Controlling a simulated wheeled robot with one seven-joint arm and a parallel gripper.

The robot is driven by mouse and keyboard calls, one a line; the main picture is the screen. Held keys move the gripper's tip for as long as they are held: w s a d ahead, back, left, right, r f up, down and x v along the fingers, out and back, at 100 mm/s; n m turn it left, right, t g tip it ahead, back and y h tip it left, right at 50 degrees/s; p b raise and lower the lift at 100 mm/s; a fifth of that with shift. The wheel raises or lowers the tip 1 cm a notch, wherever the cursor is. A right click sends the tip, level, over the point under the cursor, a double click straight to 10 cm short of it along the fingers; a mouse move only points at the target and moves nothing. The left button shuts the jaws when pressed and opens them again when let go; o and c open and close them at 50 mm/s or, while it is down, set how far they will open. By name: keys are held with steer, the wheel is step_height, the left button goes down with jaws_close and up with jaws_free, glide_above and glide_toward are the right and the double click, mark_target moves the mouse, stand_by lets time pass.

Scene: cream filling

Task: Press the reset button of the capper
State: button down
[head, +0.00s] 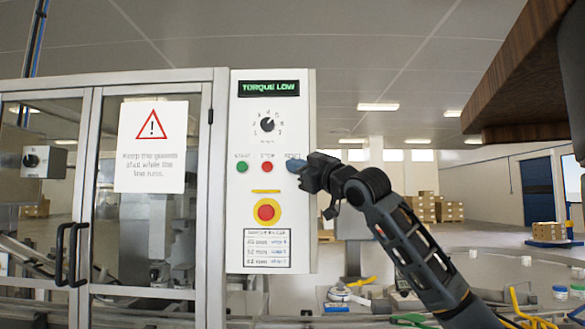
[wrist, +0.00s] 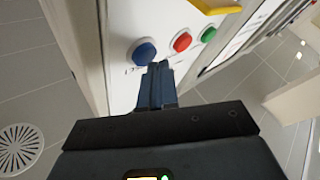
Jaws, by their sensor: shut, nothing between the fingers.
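The capper's control panel (head: 240,205) is a white upright box with a green-lit display (head: 268,88) reading TORQUE LOW. A row of buttons holds a green START button (head: 242,167), a red STOP button (head: 267,167) and a blue button (head: 292,166) under the RESET label. In the wrist view, the round blue button (wrist: 145,52) sits just beyond and slightly left of my fingertips. My gripper (wrist: 158,67) is shut and empty, its tips pointing at the panel close to the blue button. I cannot tell whether they touch it. In the head view, my gripper (head: 303,170) partly hides the button.
A red emergency stop on a yellow disc (head: 266,211) sits below the button row, under a small yellow bar (head: 266,191). A selector knob (head: 267,124) is above. Glazed guard doors with a warning sign (head: 151,147) stand left. Cluttered surfaces lie below the arm.

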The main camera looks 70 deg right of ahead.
steer(key=shift+d, duration=0.1)
stand_by(0.4)
steer(key=shift+w+d, duration=0.15)
steer(key=shift+d, duration=0.15)
steer(key=shift+a, duration=0.35)
stand_by(0.4)
steer(key=s+a, duration=0.2)
steer(key=a, duration=0.3)
steer(key=shift+s+a+b, duration=0.25)
steer(key=shift+a+b, duration=0.05)
steer(key=shift+b, duration=0.1)
steer(key=shift+f, duration=0.1)
stand_by(0.4)
